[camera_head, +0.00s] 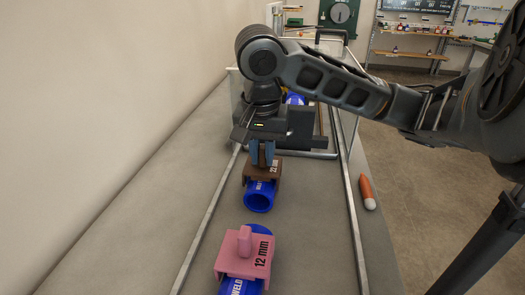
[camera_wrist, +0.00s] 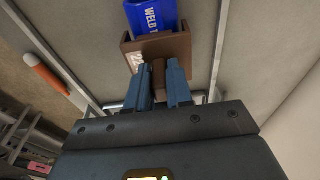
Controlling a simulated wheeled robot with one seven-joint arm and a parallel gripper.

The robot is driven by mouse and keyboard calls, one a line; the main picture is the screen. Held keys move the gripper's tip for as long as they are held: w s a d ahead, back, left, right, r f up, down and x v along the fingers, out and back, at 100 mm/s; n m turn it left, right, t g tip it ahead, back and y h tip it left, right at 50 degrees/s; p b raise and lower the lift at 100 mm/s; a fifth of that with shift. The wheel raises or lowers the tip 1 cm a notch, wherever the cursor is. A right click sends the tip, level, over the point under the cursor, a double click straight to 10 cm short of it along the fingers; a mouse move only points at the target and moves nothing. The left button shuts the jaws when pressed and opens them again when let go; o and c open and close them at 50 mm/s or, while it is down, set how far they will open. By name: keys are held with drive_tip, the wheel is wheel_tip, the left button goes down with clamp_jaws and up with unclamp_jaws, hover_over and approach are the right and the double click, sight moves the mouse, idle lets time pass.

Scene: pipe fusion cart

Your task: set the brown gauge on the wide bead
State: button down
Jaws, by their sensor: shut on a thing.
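The brown gauge (camera_head: 267,172), marked with a number that looks like 22 mm, sits at a blue pipe (camera_head: 259,196) labelled WELD in the middle of the cart. My gripper (camera_head: 262,162) points down and is shut on the gauge's upright handle. In the wrist view the two blue fingers (camera_wrist: 159,88) clasp the brown handle, and the gauge's plate (camera_wrist: 180,47) lies across the blue pipe (camera_wrist: 152,14). The gauge looks level over the pipe; I cannot tell whether it rests fully on a bead. The bead itself is hidden.
A pink 12 mm gauge (camera_head: 243,256) sits on a nearer blue pipe (camera_head: 259,230). Another blue pipe (camera_head: 295,98) shows behind my gripper. Metal rails (camera_head: 348,190) run along both sides. An orange marker with a white end (camera_head: 367,193) lies right of the right rail. A wall stands at left.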

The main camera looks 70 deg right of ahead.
drive_tip(key=shift+f, duration=0.1)
drive_tip(key=c, duration=0.9)
unclamp_jaws()
drive_tip(key=shift+c, duration=0.2)
